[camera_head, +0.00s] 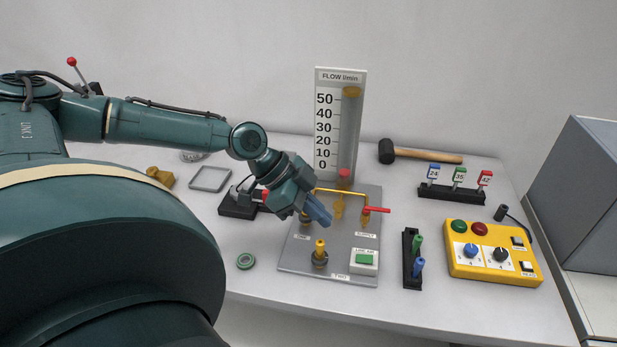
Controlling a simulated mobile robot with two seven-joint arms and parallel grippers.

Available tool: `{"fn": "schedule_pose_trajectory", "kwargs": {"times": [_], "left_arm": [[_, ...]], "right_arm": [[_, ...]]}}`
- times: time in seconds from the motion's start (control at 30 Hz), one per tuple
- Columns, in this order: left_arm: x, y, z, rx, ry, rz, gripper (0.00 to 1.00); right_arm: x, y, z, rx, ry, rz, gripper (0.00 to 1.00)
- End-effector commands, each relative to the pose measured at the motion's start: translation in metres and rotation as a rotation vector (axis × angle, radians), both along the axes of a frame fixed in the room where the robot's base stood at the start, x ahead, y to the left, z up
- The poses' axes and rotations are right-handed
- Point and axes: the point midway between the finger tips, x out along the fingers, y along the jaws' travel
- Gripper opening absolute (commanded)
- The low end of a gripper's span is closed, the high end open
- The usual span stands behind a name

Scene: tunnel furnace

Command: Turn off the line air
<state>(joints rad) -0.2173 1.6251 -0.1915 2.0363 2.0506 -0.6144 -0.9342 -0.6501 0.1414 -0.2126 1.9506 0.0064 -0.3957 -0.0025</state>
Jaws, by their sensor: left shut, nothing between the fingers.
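A grey panel (300,262) lies on the table with brass valves and pipe. A white box labelled LINE AIR with a green button or rocker (365,259) is at its front right; I cannot tell its position. A red-handled valve (375,210) sits above the SUPPLY label. A yellow-topped knob (320,250) stands at the panel's front. My left gripper (320,214) is shut and empty, tilted down over the panel's back left, up and left of the green button and apart from it. It hides part of the panel and a valve. My right gripper is out of view.
A flow gauge (323,130) stands behind the panel. A yellow control box (460,263), a black holder (407,277) with green and blue tools, a tag rack (450,194) and a mallet (430,155) lie right.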

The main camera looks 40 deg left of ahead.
Motion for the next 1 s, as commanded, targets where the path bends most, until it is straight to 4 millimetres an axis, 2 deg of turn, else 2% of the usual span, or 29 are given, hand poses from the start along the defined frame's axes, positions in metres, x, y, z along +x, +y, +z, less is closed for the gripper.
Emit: {"fn": "schedule_pose_trajectory", "kwargs": {"times": [0.27,0.53,1.0], "left_arm": [[-0.006,0.008,0.008,0.002,0.002,-0.015,0.00],[-0.010,0.017,0.015,0.004,0.000,-0.001,0.00],[-0.011,0.018,0.016,0.001,0.000,0.001,0.00]], "right_arm": [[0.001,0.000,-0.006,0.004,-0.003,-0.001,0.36],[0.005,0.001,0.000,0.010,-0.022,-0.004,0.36],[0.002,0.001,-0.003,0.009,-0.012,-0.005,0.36]]}}
